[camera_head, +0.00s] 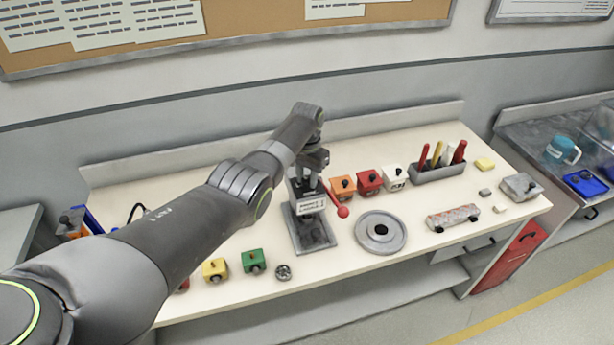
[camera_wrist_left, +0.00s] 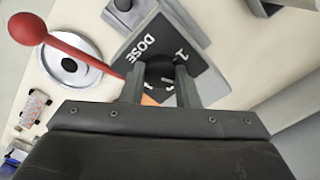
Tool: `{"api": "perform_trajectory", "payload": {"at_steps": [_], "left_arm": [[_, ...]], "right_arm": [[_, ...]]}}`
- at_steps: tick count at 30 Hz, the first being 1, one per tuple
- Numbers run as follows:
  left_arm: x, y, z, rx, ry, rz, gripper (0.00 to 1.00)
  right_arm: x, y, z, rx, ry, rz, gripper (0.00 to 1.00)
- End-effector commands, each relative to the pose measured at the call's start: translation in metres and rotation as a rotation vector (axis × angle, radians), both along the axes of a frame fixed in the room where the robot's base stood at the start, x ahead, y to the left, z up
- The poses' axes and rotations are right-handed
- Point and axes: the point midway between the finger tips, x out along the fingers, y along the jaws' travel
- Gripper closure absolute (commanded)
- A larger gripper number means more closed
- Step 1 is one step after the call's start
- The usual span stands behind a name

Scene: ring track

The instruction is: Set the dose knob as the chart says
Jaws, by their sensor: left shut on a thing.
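The dispenser (camera_head: 312,232) stands on the workbench, with a grey base plate, a white label and a lever ending in a red ball (camera_head: 343,211). The ball also shows in the left wrist view (camera_wrist_left: 27,29). My left gripper (camera_head: 312,163) is at the top of the dispenser. In the left wrist view its two fingers stand on either side of the black dose knob (camera_wrist_left: 160,72), shut on it. The dark dose panel (camera_wrist_left: 195,60) reads "DOSE" and "1"; other marks are hidden by the gripper. Papers (camera_head: 165,18) hang on the corkboard; their text is too small to read. My right gripper is out of view.
Orange, red and white boxes (camera_head: 394,177) stand right of the dispenser, before a grey holder of tools (camera_head: 438,172). A grey ring-shaped disc (camera_head: 380,232) lies close by. Yellow and green blocks (camera_head: 253,261) sit front left. A patterned roller (camera_head: 452,216) lies at right.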

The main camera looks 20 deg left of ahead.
Motion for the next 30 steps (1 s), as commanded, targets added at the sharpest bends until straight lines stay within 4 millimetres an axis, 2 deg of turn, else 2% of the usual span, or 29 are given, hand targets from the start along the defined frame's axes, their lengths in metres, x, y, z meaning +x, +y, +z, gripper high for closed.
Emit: {"api": "perform_trajectory", "payload": {"at_steps": [6, 7, 11, 23, 30], "left_arm": [[0.001, 0.0, 0.001, 0.0, -0.004, 0.0, 0.95], [0.001, 0.0, 0.001, 0.0, -0.004, 0.0, 0.68], [0.001, 0.0, 0.001, 0.0, -0.003, 0.001, 0.51], [0.001, 0.0, 0.005, -0.001, -0.002, 0.001, 0.5], [0.002, 0.0, 0.036, 0.0, -0.007, 0.0, 0.5]], "right_arm": [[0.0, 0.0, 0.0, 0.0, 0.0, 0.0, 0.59], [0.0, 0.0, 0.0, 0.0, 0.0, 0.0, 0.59], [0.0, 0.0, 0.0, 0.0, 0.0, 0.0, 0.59], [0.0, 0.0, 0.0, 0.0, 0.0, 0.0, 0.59], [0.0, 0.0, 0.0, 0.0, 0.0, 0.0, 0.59]]}}
